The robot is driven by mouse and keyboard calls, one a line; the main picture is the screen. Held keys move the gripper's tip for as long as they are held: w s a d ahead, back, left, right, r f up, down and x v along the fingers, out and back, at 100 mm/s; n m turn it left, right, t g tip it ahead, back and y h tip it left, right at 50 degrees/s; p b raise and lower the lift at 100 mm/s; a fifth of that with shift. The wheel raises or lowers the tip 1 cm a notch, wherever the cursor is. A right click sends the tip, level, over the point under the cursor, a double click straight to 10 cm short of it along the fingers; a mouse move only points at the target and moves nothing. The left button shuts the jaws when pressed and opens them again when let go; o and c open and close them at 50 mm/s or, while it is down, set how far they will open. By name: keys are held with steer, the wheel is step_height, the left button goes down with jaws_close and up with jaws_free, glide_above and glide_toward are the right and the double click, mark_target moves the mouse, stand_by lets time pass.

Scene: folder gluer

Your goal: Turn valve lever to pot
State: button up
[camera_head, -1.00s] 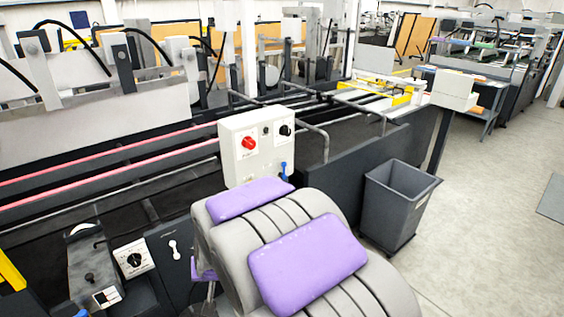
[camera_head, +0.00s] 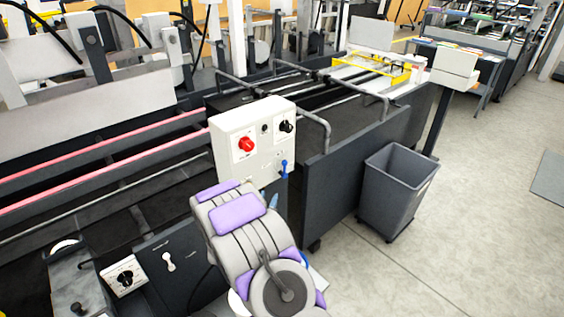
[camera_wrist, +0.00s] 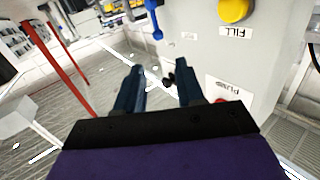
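A white control box (camera_head: 253,140) stands beside the machine in the head view. A small blue lever (camera_head: 284,168) hangs on the lower right of its front. In the wrist view the blue lever (camera_wrist: 153,20) is at the top edge, ahead of and slightly left of the fingers, and apart from them. My gripper (camera_wrist: 158,82) is open and empty, with two dark blue fingers spread. In the head view my arm hides most of the gripper; a bluish part shows just below the box. Any "pot" label is not readable.
The box carries a red knob (camera_head: 246,144) and a black knob (camera_head: 286,126). The wrist view shows a yellow button (camera_wrist: 234,10) above a FILL label and a partly hidden red one. A grey bin (camera_head: 396,190) stands right of the machine; floor beyond it is clear.

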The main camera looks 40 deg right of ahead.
mark_target(284, 166)
steer(key=shift+h, duration=0.3)
steer(key=b+x, duration=0.3)
steer(key=x, duration=1.5)
steer(key=shift+s+r, duration=0.1)
steer(key=shift+s, duration=0.05)
steer(key=shift+c, duration=0.4)
jaws_close()
